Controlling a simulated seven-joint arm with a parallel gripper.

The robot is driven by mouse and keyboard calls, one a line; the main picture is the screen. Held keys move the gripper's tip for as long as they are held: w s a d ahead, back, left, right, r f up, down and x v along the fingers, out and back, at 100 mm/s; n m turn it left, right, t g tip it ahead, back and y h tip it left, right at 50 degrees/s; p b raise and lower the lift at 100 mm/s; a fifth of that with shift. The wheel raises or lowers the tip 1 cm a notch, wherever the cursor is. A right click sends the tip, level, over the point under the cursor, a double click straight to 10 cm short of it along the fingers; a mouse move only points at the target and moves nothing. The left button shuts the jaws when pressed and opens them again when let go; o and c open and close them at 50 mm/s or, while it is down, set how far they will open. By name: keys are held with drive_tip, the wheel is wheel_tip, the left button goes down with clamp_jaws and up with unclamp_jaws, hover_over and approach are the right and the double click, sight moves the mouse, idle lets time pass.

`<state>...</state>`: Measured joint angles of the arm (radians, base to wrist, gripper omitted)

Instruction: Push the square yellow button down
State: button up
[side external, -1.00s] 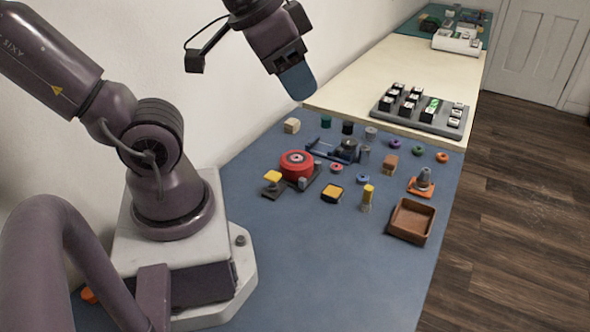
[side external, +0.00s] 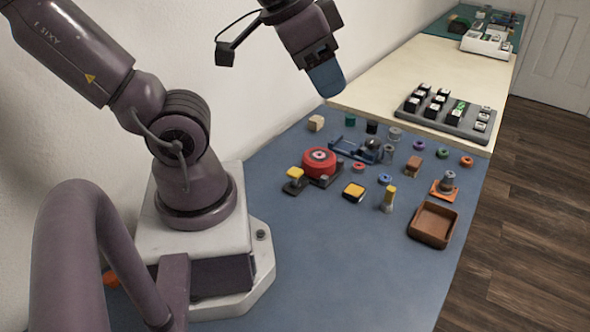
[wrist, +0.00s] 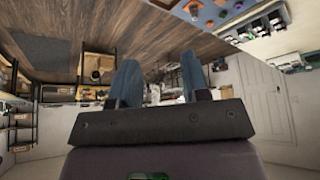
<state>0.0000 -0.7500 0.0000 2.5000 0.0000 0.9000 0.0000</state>
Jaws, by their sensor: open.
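A square yellow button (side external: 354,191) sits low on a dark square base on the blue mat (side external: 300,255). To its left, another yellow-topped piece (side external: 295,173) stands raised on a small black base; its exact shape is too small to tell. My gripper (side external: 328,88) is high above the far part of the mat, well away from both. In the wrist view my gripper (wrist: 160,78) shows two blue fingers spread apart with nothing between them. The wrist view looks out toward the room, and neither yellow piece can be made out there.
A red round part (side external: 319,162) stands between the yellow pieces, slightly behind. A yellow-topped peg (side external: 389,197), an orange-based part (side external: 445,186) and a brown tray (side external: 433,224) lie to the right. Several small parts crowd behind. The mat's front is largely clear.

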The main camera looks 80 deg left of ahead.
drive_tip(key=c, duration=0.3)
drive_tip(key=shift+a+f, duration=0.1)
drive_tip(key=shift+a, duration=0.15)
drive_tip(key=c, duration=0.4)
drive_tip(key=a+f+n+g, duration=0.1)
drive_tip(key=a+f, duration=0.2)
drive_tip(key=a+f+n+g, duration=0.2)
drive_tip(key=a+f, duration=0.1)
drive_tip(key=f, duration=0.1)
drive_tip(key=a+f+n+g, duration=0.1)
drive_tip(key=a+f, duration=0.2)
drive_tip(key=a, duration=0.1)
drive_tip(key=shift+w+f+n, duration=0.15)
drive_tip(key=shift+w+n, duration=0.15)
clamp_jaws()
drive_tip(key=a+f+m, duration=0.1)
drive_tip(key=a+f, duration=0.1)
drive_tip(key=f, duration=0.2)
drive_tip(key=s+a+f+m, duration=0.1)
drive_tip(key=a+f, duration=0.2)
drive_tip(key=f, duration=0.1)
drive_tip(key=s+a+f+m, duration=0.1)
drive_tip(key=a+f, duration=0.2)
drive_tip(key=shift+a+f+g, duration=0.25)
drive_tip(key=shift+f+g, duration=0.05)
drive_tip(key=shift+f, duration=0.1)
drive_tip(key=shift+w+a+m, duration=0.15)
drive_tip(key=shift+a+m, duration=0.05)
drive_tip(key=shift+m, duration=0.2)
